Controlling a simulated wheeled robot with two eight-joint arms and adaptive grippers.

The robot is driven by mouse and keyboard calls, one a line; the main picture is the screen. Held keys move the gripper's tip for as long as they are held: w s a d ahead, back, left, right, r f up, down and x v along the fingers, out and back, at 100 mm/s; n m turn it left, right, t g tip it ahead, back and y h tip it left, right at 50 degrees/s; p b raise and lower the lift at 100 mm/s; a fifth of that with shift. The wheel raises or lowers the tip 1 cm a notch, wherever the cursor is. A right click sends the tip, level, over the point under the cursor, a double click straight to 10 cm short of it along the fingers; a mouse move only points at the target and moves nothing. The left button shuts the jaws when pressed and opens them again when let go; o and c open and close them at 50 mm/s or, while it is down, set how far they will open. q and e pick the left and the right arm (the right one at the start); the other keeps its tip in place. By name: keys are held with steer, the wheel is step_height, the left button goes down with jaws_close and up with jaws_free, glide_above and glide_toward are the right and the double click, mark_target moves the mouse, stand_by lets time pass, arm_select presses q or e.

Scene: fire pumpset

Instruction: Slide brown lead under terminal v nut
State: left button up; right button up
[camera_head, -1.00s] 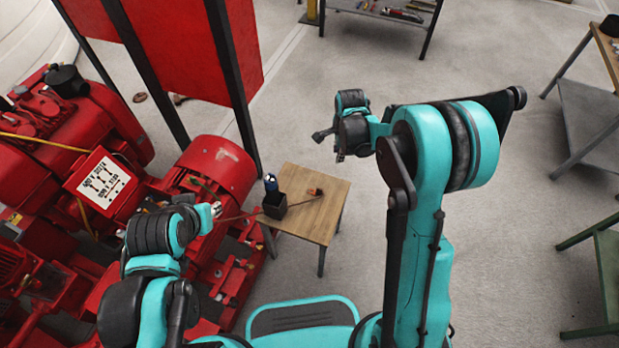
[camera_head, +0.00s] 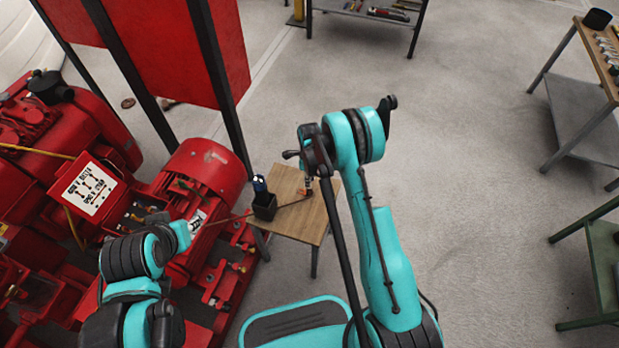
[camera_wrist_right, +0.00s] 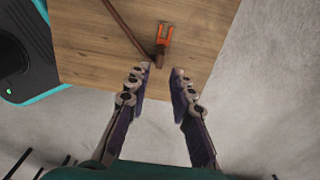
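The brown lead (camera_head: 232,219) runs from near the red motor's open terminal box (camera_head: 146,213) to the small wooden table. In the right wrist view, the lead (camera_wrist_right: 124,25) crosses the tabletop and ends near an orange forked lug (camera_wrist_right: 165,36). My right gripper (camera_head: 308,184) is over the table; in its wrist view the gripper (camera_wrist_right: 161,71) is open and empty, with the lead's end just ahead, between its fingertips in the picture. My left arm's end (camera_head: 184,234) is beside the motor; its fingers are hidden. Terminal V's nut is too small to make out.
A dark box (camera_head: 264,207) holding a blue-topped item stands on the small table (camera_head: 298,228), left of my right gripper. The red motor (camera_head: 205,168) and a label plate (camera_head: 88,188) are at left. Floor to the right is clear up to workbenches.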

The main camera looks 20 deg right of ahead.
steer(key=shift+f+b, duration=0.95)
steer(key=shift+f, duration=1.55)
jaws_close()
step_height(320, 180, up, 10)
steer(key=p, duration=0.4)
steer(key=shift+p, duration=0.3)
